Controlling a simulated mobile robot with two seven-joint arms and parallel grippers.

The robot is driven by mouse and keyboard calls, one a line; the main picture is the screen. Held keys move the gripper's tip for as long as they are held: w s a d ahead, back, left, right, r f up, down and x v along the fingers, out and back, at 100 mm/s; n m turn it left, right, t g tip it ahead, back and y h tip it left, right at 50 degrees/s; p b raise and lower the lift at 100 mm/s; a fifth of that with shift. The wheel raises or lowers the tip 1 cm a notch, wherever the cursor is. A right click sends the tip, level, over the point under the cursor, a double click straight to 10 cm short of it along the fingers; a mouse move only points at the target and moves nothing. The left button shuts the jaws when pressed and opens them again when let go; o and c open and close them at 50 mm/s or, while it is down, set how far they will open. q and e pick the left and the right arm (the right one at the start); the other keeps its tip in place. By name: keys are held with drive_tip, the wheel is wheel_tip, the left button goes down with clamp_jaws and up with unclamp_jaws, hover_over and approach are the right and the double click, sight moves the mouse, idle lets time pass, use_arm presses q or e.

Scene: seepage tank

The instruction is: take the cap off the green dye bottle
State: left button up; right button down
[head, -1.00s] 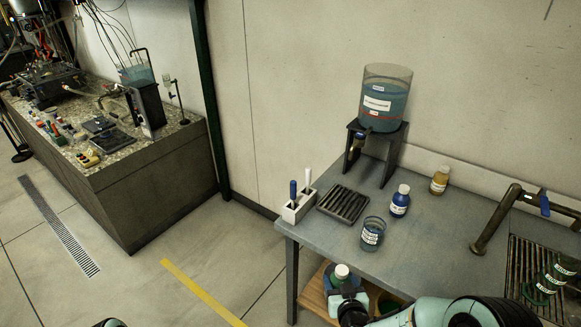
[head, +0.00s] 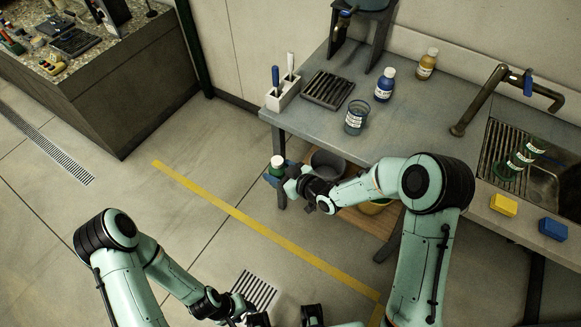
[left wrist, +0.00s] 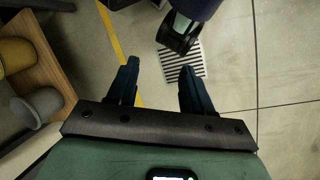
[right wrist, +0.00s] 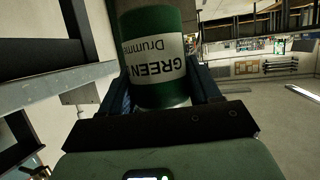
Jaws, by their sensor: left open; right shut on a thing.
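The green dye bottle (head: 279,171) is beside the bench's front left leg, below the bench top, with its pale cap (head: 277,160) on top. My right gripper (head: 279,181) is shut on the bottle. In the right wrist view, the green bottle with its white label (right wrist: 158,60) fills the space between the fingers; the cap cannot be made out there. My left gripper (left wrist: 158,88) is open and empty over the floor, lower in the head view and well apart from the bottle.
The bench (head: 440,155) holds a glass beaker (head: 355,118), a blue bottle (head: 385,85), an amber bottle (head: 427,64), a tool holder (head: 283,95) and a sink with a tap. A grey bucket (head: 327,162) stands on the shelf below. Open floor lies left of the bench.

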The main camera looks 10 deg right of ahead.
use_arm(q)
drive_tip(key=w+d+r+m, duration=0.25)
drive_tip(key=w+m, duration=0.35)
drive_tip(key=w, duration=0.3)
drive_tip(key=w+d+r+m, duration=0.2)
drive_tip(key=w+r+m, duration=0.2)
drive_tip(key=w+m, duration=0.35)
drive_tip(key=w+d+r+m, duration=0.3)
drive_tip(key=w+r+m, duration=0.15)
drive_tip(key=w, duration=0.45)
wheel_tip(320, 180, up, 28)
drive_tip(key=m+t+y, duration=0.1)
drive_tip(key=m+y, duration=0.3)
drive_tip(key=m, duration=1.2)
hover_over(278, 160)
drive_tip(key=shift+f, duration=0.1)
drive_tip(key=shift+m, duration=0.3)
drive_tip(key=shift+f, duration=3.85)
